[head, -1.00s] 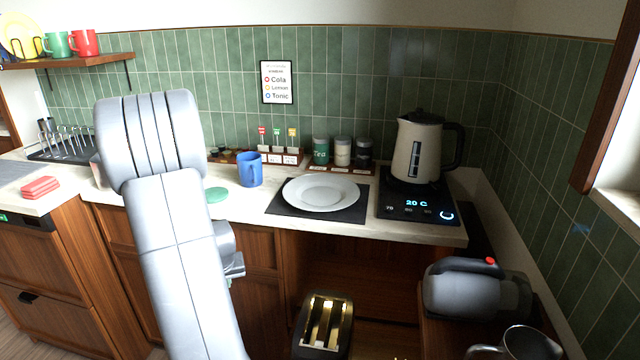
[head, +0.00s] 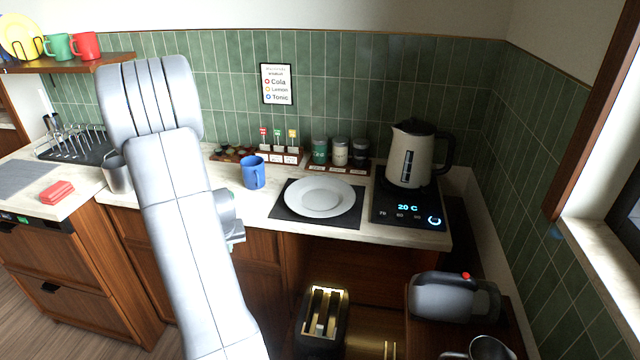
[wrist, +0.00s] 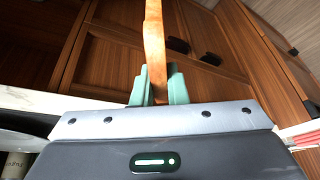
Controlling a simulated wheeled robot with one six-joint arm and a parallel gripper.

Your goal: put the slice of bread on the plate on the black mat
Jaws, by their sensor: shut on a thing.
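The slice of bread (wrist: 154,45) shows in the wrist view as a thin brown strip seen edge-on. My gripper (wrist: 158,88) has green fingers shut on it, and it sticks out beyond them. In the head view my arm hides the bread and most of the gripper. The white plate (head: 320,197) lies flat and empty on the black mat (head: 345,222) on the counter. The gripper is left of the plate and mat, in front of the counter, apart from both.
A blue mug (head: 253,172) stands left of the mat, and a kettle (head: 411,155) on its base stands right. Canisters (head: 340,152) stand behind the plate. A toaster (head: 322,318) and a grey appliance (head: 440,296) sit lower in front.

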